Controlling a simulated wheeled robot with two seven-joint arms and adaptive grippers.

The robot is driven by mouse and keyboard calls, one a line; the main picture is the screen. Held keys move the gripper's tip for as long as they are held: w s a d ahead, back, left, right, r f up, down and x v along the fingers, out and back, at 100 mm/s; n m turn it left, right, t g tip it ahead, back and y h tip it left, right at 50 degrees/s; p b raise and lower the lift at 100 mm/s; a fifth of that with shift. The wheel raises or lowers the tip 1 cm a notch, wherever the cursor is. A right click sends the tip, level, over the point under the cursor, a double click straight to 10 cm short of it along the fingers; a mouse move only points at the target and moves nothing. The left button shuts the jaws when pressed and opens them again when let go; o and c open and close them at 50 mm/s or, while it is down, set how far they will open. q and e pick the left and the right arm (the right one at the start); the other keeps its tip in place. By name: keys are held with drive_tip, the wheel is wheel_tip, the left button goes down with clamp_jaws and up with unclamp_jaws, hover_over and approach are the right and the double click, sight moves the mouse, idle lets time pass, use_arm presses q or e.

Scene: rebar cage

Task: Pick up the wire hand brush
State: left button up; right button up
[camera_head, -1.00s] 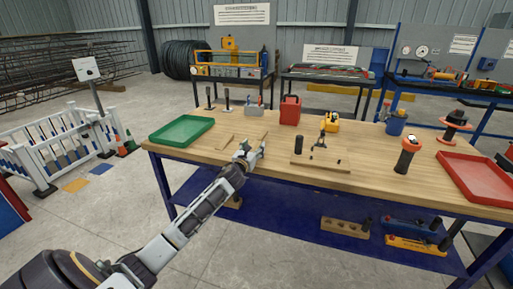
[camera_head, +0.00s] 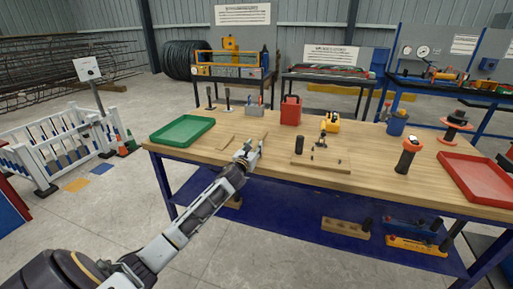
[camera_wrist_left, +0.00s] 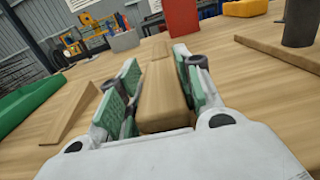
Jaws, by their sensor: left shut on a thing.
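The wire hand brush shows in the left wrist view as a long wooden body (camera_wrist_left: 163,98) between the green-padded fingers, lying along the tabletop. Its bristles are not visible. My left gripper (camera_wrist_left: 160,90) is shut on it, with a finger pad at each side. In the head view the left gripper (camera_head: 247,153) is low over the near edge of the workbench and hides most of the brush. My right gripper is in neither view.
A flat wooden piece (camera_head: 226,143) lies left of the gripper, near a green tray (camera_head: 183,143). A wooden board (camera_head: 322,164) with a black upright cylinder (camera_head: 299,145) stands to the right. A red container (camera_head: 290,110) stands behind. The workbench (camera_head: 385,170) has bare wood at front right.

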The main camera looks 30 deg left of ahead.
use_arm(q)
drive_tip(key=shift+r, duration=0.1)
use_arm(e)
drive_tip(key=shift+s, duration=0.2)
use_arm(q)
drive_tip(key=shift+r, duration=0.3)
drive_tip(key=shift+r+p, duration=0.3)
drive_tip(key=shift+r, duration=0.3)
wheel_tip(320, 180, up, 7)
drive_tip(key=shift+f+p, duration=0.2)
drive_tip(key=shift+p, duration=0.7)
drive_tip(key=shift+r, duration=0.75)
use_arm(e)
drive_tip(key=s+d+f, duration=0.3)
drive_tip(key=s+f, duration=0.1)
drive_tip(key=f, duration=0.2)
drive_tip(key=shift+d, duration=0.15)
